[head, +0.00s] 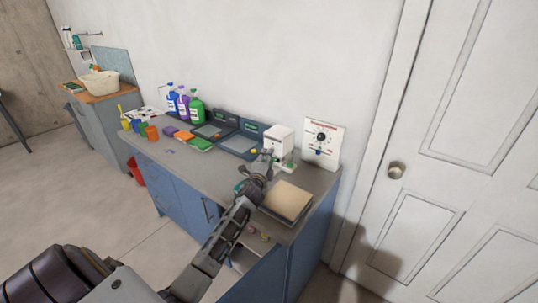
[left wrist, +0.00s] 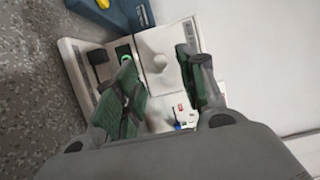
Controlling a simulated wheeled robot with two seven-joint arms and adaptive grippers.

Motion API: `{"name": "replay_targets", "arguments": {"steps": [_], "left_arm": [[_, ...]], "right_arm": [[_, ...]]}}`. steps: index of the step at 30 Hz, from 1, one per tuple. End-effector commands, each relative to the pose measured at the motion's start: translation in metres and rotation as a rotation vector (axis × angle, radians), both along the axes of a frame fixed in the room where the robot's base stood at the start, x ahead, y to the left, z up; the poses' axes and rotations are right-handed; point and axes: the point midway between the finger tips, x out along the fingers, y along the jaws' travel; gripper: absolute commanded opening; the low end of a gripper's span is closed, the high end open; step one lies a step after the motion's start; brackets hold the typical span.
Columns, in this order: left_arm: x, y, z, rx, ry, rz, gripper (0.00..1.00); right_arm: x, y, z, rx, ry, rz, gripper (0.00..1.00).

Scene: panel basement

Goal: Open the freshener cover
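The freshener is most likely the white box-shaped dispenser (head: 280,137) on the counter near the wall. In the left wrist view a white housing (left wrist: 163,82) shows between and beyond my fingers, with a small rounded light part on it. My left gripper (head: 263,164) is at the front of the white box, close to it. In the left wrist view my left gripper (left wrist: 154,58) has its two green-padded fingers spread apart, with nothing clearly held. I cannot tell whether a finger touches the housing. The cover's edge is not clear. My right gripper does not show.
A white panel with a dial (head: 323,140) stands right of the box. A tan block (head: 288,201) lies on the counter (head: 222,161) near my arm. Dark scale-like devices (head: 240,145), coloured packs and several bottles (head: 196,112) stand left. A white door (head: 460,150) is at right.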

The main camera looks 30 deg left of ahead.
Motion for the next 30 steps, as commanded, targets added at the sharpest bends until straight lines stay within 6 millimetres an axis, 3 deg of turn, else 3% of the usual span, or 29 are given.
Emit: {"name": "replay_targets", "arguments": {"steps": [15, 24, 30], "left_arm": [[0.034, 0.011, 0.000, 0.001, 0.000, 0.000, 0.40], [0.039, 0.013, 0.000, 0.000, 0.001, 0.000, 0.40], [0.039, 0.013, 0.000, 0.000, 0.000, 0.000, 0.37]], "right_arm": [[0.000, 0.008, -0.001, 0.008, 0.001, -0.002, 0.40], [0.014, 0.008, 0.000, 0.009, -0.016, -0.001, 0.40], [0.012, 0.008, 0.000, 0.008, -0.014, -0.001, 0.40]]}}
